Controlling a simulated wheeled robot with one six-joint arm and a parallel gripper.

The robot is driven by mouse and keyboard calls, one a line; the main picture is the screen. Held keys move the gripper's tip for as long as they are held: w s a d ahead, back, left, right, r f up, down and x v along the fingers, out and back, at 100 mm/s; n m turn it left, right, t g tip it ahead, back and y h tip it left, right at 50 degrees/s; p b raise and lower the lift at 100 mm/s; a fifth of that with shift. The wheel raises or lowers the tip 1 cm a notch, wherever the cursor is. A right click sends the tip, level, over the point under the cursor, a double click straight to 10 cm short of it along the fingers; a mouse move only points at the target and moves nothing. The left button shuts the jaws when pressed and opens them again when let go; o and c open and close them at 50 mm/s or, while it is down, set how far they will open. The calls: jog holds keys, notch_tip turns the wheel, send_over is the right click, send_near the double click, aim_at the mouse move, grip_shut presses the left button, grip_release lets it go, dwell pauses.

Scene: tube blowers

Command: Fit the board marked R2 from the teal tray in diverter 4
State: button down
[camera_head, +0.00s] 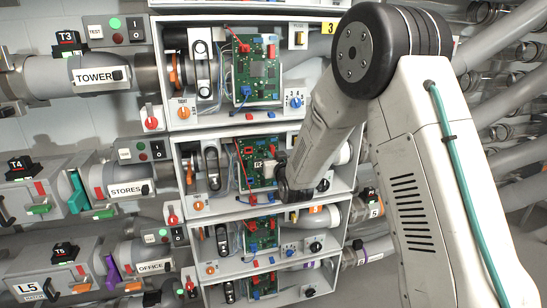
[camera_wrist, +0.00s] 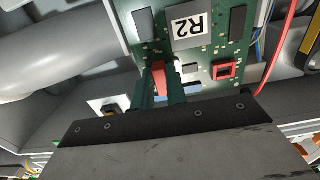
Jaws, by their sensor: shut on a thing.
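The green board marked R2 (camera_head: 258,172) stands in the second bay from the top in the head view, partly hidden by my arm. I take this bay for diverter 4; its number is hidden. In the wrist view the board (camera_wrist: 206,54) fills the top middle, its white label upside down. My gripper (camera_head: 283,180) is in front of the board's right side. In the wrist view its dark fingers (camera_wrist: 163,88) are shut at the board's near edge, around a red part. I cannot tell whether the board is fully seated. The teal tray is not identifiable.
The bay marked 3 (camera_head: 327,27) is above, with a green board (camera_head: 256,70) and plugged red and blue wires. Two more bays with boards lie below. A loose-looking red wire (camera_wrist: 285,45) runs beside the board. Grey tubes crowd both sides.

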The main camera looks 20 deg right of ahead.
jog(key=shift+w, duration=0.2)
jog(key=c, duration=1.3)
grip_release()
jog(key=shift+s, duration=0.15)
jog(key=s+f+g, duration=0.5)
jog(key=s+g, duration=0.1)
jog(key=s, duration=0.4)
jog(key=s+f+g, duration=0.4)
jog(key=s+g, duration=0.1)
jog(key=s, duration=0.6)
jog(key=s+d+r+g, duration=0.1)
jog(key=s+r, duration=0.4)
jog(key=s, duration=0.5)
jog(key=s+d+r+g, duration=0.1)
jog(key=s+r+g, duration=0.1)
jog(key=s+r, duration=0.4)
jog(key=s+d+r+g, duration=0.1)
jog(key=s+r, duration=0.5)
jog(key=s, duration=1)
jog(key=shift+r+g, duration=0.15)
jog(key=shift+g, duration=0.65)
